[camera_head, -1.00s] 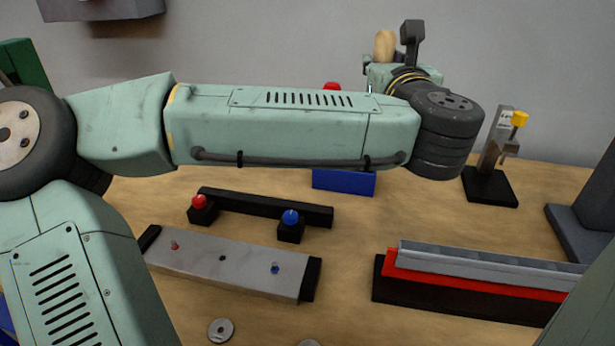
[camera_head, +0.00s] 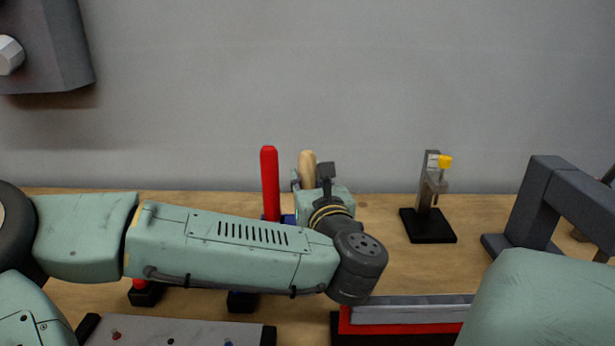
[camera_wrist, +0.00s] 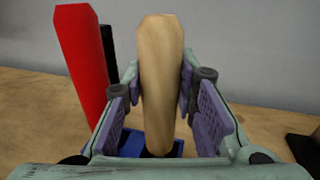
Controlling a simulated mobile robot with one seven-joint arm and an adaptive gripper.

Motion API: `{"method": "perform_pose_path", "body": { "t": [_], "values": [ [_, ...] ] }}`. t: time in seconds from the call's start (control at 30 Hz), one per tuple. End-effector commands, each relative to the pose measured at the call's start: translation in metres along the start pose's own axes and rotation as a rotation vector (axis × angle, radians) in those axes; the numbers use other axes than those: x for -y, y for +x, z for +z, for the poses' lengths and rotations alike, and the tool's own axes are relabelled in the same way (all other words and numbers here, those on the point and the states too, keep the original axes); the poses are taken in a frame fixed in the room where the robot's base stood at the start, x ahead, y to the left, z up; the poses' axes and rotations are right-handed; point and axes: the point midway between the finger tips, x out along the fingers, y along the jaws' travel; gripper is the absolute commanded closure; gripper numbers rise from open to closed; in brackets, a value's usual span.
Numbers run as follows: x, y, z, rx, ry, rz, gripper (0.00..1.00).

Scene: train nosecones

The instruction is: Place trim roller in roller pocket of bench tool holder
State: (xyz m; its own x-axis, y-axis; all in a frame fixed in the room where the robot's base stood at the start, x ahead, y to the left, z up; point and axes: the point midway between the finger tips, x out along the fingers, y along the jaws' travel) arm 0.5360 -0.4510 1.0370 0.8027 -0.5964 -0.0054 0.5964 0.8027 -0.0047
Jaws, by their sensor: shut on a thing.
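The trim roller shows as a tan wooden handle (camera_head: 308,166), upright behind my wrist; in the wrist view its handle (camera_wrist: 161,85) stands between my finger pads. My gripper (camera_wrist: 165,95) is shut on it. The blue bench tool holder (camera_wrist: 132,144) is below and behind the handle, and a bit of the holder (camera_head: 289,219) shows beside my wrist in the head view. The handle's lower end overlaps the holder in the wrist view. The roller end and the roller pocket are hidden, so I cannot tell whether the roller is seated.
A red-handled tool (camera_head: 270,183) stands in the holder, close to the left of my gripper, with a dark upright piece (camera_wrist: 107,52) beside it. A clamp-like stand with a yellow knob (camera_head: 431,190) is to the right. Bare bench lies between.

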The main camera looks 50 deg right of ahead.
Motion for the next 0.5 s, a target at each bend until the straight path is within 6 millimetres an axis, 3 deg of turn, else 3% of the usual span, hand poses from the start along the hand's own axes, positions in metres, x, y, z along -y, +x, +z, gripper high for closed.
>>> {"method": "perform_pose_path", "body": {
  "t": [0.33,0.37,0.5],
  "values": [
    [0.0001,0.0,-0.0039,0.002,-0.002,0.0,1.0],
    [0.0001,0.0,-0.0039,0.0,-0.001,0.0,0.73],
    [0.0001,0.0,-0.0027,0.0,-0.001,0.0,0.64]
  ]
}}
